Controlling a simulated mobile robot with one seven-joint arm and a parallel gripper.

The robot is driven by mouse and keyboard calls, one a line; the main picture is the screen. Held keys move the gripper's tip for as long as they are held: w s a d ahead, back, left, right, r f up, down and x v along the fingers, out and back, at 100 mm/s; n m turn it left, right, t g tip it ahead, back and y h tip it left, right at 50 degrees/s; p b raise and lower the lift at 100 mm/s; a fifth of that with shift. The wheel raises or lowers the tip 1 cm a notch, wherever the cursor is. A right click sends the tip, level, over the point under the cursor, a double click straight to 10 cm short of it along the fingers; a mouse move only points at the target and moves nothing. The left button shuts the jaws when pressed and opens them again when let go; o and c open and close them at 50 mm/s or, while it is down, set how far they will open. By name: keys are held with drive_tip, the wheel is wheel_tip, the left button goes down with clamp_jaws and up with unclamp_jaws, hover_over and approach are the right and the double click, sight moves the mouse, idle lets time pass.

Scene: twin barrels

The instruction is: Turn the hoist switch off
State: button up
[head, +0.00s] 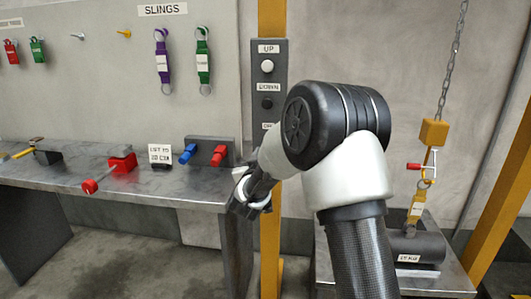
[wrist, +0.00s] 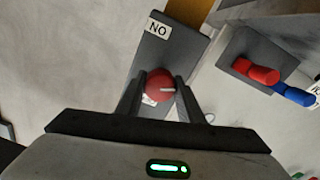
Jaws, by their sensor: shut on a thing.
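The hoist switch is a round red knob (wrist: 160,83) with a white line mark, seen in the wrist view on a grey panel (wrist: 170,45). The line points roughly to the right in that view. A white label (wrist: 157,27) there looks like an upside-down "ON"; a second label is mostly hidden behind the knob. My gripper (wrist: 159,90) has one finger on each side of the knob and is shut on it. In the head view my gripper (head: 251,200) is at the lower part of the control panel (head: 267,72), and my arm hides the knob.
The panel also carries a white UP button (head: 267,66) and a dark DOWN button (head: 267,103). Close by on the left is a metal bench (head: 120,190) with red and blue handles (head: 218,155). A chain (head: 455,60) with a yellow hook block (head: 434,133) hangs at the right.

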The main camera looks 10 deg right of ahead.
drive_tip(key=n+p, duration=0.1)
drive_tip(key=n, duration=0.5)
drive_tip(key=shift+n+p, duration=0.3)
drive_tip(key=shift+p, duration=0.05)
drive_tip(key=n+p, duration=0.2)
drive_tip(key=n, duration=0.4)
drive_tip(key=shift+d+n+y+p, duration=0.1)
drive_tip(key=shift+n+y+p, duration=0.2)
drive_tip(key=o, duration=1)
drive_tip(key=shift+o, duration=0.2)
drive_tip(key=shift+s, duration=0.1)
drive_tip(key=shift+s+a, duration=0.2)
drive_tip(key=shift+s, duration=0.05)
drive_tip(key=p+v, duration=0.1)
drive_tip(key=v, duration=1.5)
drive_tip(key=shift+s+f, duration=0.25)
drive_tip(key=shift+s, duration=0.1)
